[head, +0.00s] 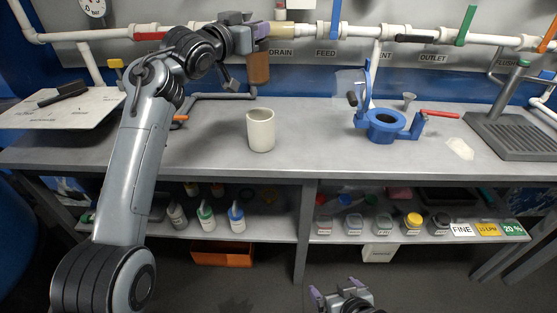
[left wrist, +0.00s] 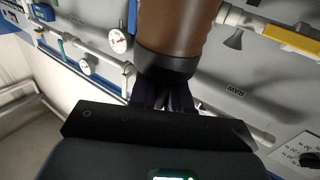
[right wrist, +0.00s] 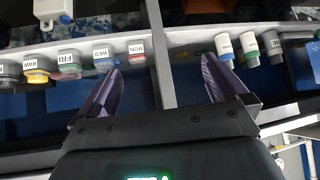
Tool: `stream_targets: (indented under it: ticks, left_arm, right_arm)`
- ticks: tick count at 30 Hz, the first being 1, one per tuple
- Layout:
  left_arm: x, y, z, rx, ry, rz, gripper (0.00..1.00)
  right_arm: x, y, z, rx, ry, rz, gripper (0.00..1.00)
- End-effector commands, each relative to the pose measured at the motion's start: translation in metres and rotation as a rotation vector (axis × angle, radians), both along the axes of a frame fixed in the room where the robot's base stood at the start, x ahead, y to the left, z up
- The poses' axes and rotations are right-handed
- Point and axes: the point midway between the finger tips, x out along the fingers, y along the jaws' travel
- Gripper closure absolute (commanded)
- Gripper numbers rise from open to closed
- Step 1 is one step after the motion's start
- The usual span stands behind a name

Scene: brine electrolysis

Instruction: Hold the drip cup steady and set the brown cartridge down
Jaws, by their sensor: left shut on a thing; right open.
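The brown cartridge (head: 258,68) hangs upright at the back of the bench, below the wall pipe, above the bench top. My left gripper (head: 250,30) is shut on it at its top. In the left wrist view, the cartridge (left wrist: 180,28) shows a dark end cap at the fingers (left wrist: 165,95). A cream cup, likely the drip cup (head: 260,131), stands upright on the bench in front of the cartridge, with no gripper touching it. My right gripper (head: 343,296) is low in front of the bench, open and empty; its spread fingers (right wrist: 180,85) show in the right wrist view.
A blue ring-shaped holder (head: 386,125) with upright arms stands right of the cup. A red-handled tool (head: 440,113), a small funnel (head: 409,99) and a grey drain tray (head: 520,135) lie further right. A white board (head: 60,105) is at left. Lower shelf (head: 265,230) holds several bottles and jars.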

Motion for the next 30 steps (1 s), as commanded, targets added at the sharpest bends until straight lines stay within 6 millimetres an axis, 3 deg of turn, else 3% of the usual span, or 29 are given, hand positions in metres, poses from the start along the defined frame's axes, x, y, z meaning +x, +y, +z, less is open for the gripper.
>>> stream_targets:
  ticks: [1,6,9,15,21,30]
  left_arm:
    - [0.0,0.0,0.002,-0.001,-0.003,0.0,1.0]
    - [0.0,0.0,0.002,-0.001,-0.003,0.0,1.0]
    - [0.0,0.0,0.002,-0.001,-0.003,0.0,1.0]
    - [0.0,0.0,0.002,-0.001,-0.003,0.0,1.0]
    - [0.0,0.0,0.002,-0.001,-0.003,0.0,1.0]
    - [0.0,0.0,0.002,-0.001,-0.003,0.0,1.0]
  right_arm:
    - [0.024,0.008,0.018,0.015,-0.067,0.0,0.0]
    - [0.092,0.032,0.079,0.07,-0.275,0.001,0.0]
    - [0.126,0.046,0.12,0.102,-0.398,0.004,0.0]
    - [0.176,0.07,0.197,0.149,-0.608,0.028,0.0]
    - [0.207,0.102,0.22,0.144,-0.713,0.099,0.0]
    - [0.229,0.121,0.23,0.135,-0.773,0.147,0.0]
